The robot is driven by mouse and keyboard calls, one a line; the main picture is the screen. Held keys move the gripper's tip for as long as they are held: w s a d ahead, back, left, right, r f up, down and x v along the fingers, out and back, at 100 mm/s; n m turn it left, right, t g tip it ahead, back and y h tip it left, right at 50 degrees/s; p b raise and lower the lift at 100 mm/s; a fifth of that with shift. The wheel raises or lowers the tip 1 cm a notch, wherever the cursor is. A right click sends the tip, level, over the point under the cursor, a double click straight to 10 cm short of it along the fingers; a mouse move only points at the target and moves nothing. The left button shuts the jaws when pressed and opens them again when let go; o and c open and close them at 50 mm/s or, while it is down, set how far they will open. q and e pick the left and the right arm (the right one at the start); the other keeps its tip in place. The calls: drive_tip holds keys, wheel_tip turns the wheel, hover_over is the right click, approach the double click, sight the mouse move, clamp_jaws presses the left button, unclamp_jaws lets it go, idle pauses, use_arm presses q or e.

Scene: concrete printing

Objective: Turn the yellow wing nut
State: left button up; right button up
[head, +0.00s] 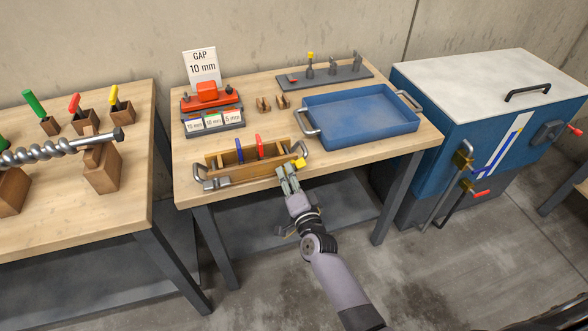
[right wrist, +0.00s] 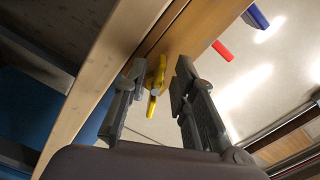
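The yellow wing nut (head: 300,163) sits at the right end of a wooden mould box (head: 228,181) on the middle table. In the right wrist view the wing nut (right wrist: 155,85) shows its wings, seen nearly end-on, with a grey centre. My right gripper (head: 288,178) is just in front of that end of the box. In the right wrist view my right gripper (right wrist: 157,88) is open, one finger on each side of the wing nut, with visible gaps; contact is not seen. My left gripper is not in view.
A blue tray (head: 358,116) stands right of the box. A "GAP 10 mm" sign (head: 202,70) and an orange tool (head: 207,92) stand behind it. Blue (head: 239,150) and red (head: 259,147) pegs stick up from the box. The left table (head: 125,200) and blue cabinet (head: 440,120) flank this table.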

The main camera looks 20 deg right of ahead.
drive_tip(key=s+p, duration=0.1)
drive_tip(key=s, duration=0.3)
drive_tip(key=shift+s+d+p, duration=0.1)
drive_tip(key=shift+s+p, duration=0.15)
drive_tip(key=shift+p, duration=0.1)
